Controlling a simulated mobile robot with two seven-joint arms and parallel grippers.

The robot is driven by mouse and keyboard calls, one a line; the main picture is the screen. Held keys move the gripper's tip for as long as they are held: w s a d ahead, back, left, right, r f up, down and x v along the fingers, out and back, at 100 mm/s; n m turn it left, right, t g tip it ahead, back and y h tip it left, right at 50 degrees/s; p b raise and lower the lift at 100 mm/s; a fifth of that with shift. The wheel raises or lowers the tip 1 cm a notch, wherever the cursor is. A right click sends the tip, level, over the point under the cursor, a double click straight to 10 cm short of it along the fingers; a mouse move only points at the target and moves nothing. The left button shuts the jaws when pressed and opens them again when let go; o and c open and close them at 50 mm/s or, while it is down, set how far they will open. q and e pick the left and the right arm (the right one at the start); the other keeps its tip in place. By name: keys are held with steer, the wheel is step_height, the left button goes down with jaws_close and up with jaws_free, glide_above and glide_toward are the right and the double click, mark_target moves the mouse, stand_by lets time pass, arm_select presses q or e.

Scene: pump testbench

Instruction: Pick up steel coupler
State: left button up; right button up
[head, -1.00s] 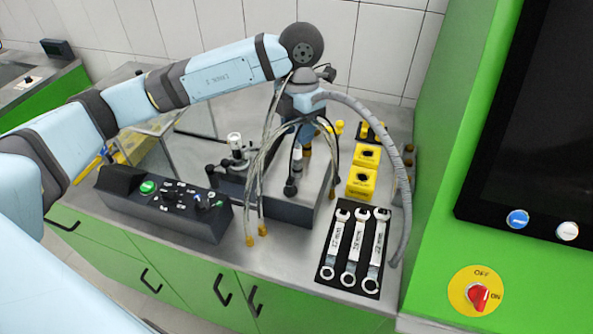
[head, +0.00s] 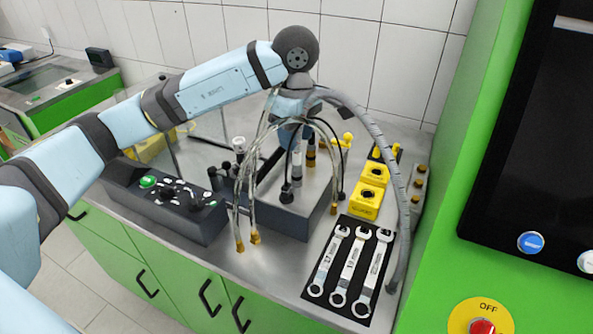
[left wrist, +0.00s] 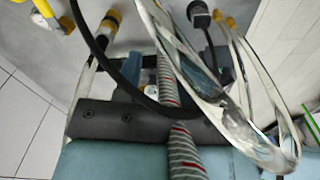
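I cannot single out a steel coupler with certainty. Slim upright fittings, one dark and pale (head: 297,168) and one with a brass band (head: 311,155), stand at the dark-sided test block (head: 277,218), below my left gripper (head: 294,132). Clear hoses and cables hang around that gripper and partly hide its fingertips. In the left wrist view, a yellow-banded fitting (left wrist: 106,27) and a black plug (left wrist: 198,12) show beyond the hoses, apart from the gripper. Whether its fingers are open or shut is not clear. My right gripper is not in view.
Three wrenches lie on a black mat (head: 345,222) at the front right. Yellow blocks (head: 367,200) and a grey strip with brass-coloured caps (head: 417,190) stand behind. A black control box (head: 165,205) is at left. A green cabinet with a screen (head: 530,130) bounds the right.

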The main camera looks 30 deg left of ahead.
mark_target(297, 162)
arm_select(q)
step_height(297, 162, down, 4)
steer(key=shift+f, duration=0.1)
steer(key=f, duration=0.5)
steer(key=shift+s+d+f+p, duration=0.1)
steer(key=shift+s+d+p, duration=0.15)
steer(key=shift+p, duration=0.1)
jaws_close()
